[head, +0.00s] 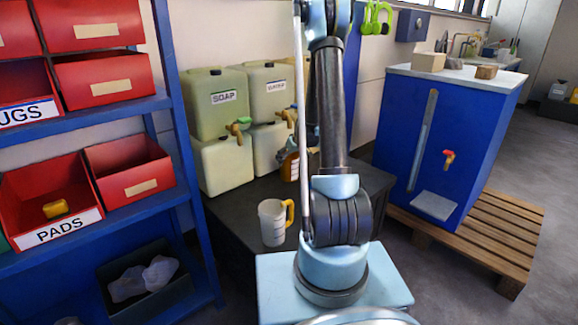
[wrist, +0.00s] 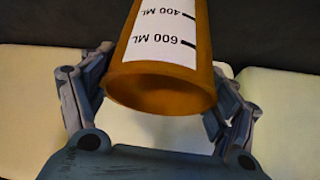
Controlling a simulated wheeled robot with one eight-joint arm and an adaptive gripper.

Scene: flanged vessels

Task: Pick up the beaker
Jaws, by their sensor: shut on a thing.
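The beaker (wrist: 165,88) is amber with a white label marked 400 ML and 600 ML. In the wrist view it fills the upper middle, its open rim toward the camera. My gripper (wrist: 165,65) has a finger on each side of it and is shut on it. In the head view an amber vessel with a pale label (head: 289,167), which looks like the beaker, shows partly behind my arm over the dark table. I cannot tell whether the beaker touches the table.
A pale mug with a yellow handle (head: 272,223) stands on the dark table (head: 235,213). Stacked cream canisters (head: 222,165) with taps stand behind. A blue shelf (head: 185,120) with red bins is at left, a blue cabinet (head: 465,140) on a pallet at right.

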